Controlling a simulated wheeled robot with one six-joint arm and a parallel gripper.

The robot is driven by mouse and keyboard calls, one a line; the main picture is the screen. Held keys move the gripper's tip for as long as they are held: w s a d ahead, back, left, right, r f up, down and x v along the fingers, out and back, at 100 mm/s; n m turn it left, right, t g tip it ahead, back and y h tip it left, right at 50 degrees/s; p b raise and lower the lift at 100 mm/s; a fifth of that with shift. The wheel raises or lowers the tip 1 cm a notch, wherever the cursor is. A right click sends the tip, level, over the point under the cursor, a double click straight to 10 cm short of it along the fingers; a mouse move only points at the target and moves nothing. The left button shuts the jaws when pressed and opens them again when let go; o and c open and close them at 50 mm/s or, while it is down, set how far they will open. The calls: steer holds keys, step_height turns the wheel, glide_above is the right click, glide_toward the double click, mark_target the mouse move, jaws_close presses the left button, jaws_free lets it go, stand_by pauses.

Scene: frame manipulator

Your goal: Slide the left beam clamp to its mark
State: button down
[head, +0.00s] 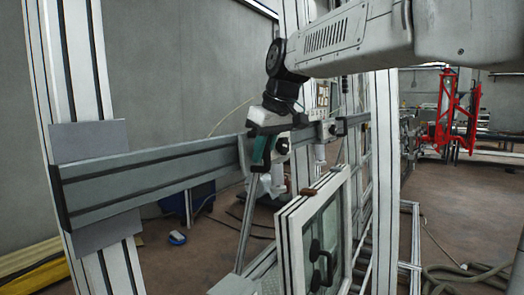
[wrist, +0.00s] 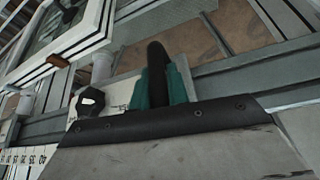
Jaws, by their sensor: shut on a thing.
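The left beam clamp (head: 281,146) sits on the grey horizontal beam (head: 150,172) in the head view, right of the beam's middle. In the wrist view its pale body (wrist: 119,92) shows with a black knob (wrist: 90,102) at the left. My gripper (head: 263,150) is at the clamp; in the wrist view its green fingers (wrist: 161,82) are shut on the clamp's dark handle (wrist: 157,60). A numbered scale (wrist: 24,157) shows at the lower left of the wrist view. I cannot make out the mark.
A second clamp (head: 328,130) sits farther right on the beam. A white window frame (head: 316,235) with a black handle stands below and in front. A white upright post (head: 384,170) stands to the right. The beam's left stretch looks clear up to the left post (head: 75,80).

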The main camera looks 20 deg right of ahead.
mark_target(282, 144)
steer(key=w+d, duration=0.4)
steer(key=d, duration=0.1)
steer(key=w+d, duration=0.1)
steer(key=d, duration=0.2)
steer(key=shift+w, duration=0.4)
steer(key=c, duration=1.4)
jaws_free()
steer(key=shift+o, duration=0.2)
steer(key=v, duration=0.7)
steer(key=shift+s+r, duration=0.25)
steer(key=shift+r, duration=0.1)
